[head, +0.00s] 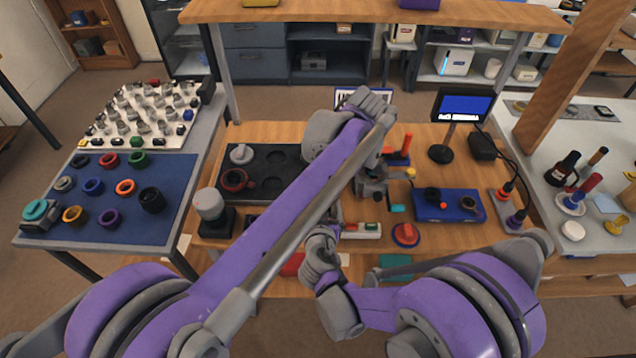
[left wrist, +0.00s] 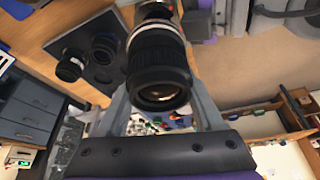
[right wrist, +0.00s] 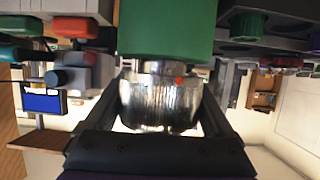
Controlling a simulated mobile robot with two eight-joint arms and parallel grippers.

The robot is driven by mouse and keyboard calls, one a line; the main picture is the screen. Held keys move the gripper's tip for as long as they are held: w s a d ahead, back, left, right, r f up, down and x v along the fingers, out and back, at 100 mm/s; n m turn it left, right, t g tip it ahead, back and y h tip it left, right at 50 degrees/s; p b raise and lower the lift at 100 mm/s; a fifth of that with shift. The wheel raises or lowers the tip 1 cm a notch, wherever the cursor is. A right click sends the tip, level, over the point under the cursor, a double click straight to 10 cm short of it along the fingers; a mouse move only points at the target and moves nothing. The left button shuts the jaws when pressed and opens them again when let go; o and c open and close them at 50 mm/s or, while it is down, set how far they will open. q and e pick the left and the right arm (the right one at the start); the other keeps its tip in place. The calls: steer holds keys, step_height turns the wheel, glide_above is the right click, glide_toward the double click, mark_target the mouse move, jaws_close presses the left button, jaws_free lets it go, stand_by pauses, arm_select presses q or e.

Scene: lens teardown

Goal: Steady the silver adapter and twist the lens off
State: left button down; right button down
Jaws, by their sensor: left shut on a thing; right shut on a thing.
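The black lens (left wrist: 158,75) shows large in the left wrist view, its glass front towards the camera and a silver band behind it. My left gripper (left wrist: 158,55) is shut on it, one finger on each side. In the right wrist view the silver adapter (right wrist: 160,100), a ribbed metal ring with a red dot, sits between the fingers of my right gripper (right wrist: 160,92), which is shut on it. A green cylinder (right wrist: 165,30) adjoins the adapter above it in that picture. In the head view my arms largely hide both grippers, the lens and the adapter.
A black tray (head: 271,155) with round recesses lies on the wooden bench, left of my left arm. A blue tray (head: 440,213), a red knob-like part (head: 406,234) and a small monitor (head: 463,105) stand at right. A blue mat (head: 175,175) with several rings covers the left table.

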arm_select(q)
steer(key=shift+r, duration=0.2)
arm_select(e)
jaws_free()
steer(key=r+v, duration=0.1)
steer(key=v, duration=0.9)
steer(key=shift+w+r, duration=0.3)
steer(key=shift+w, duration=0.1)
stand_by(0.3)
arm_select(q)
steer(key=shift+s+f, duration=0.1)
arm_select(e)
steer(key=shift+s, duration=0.1)
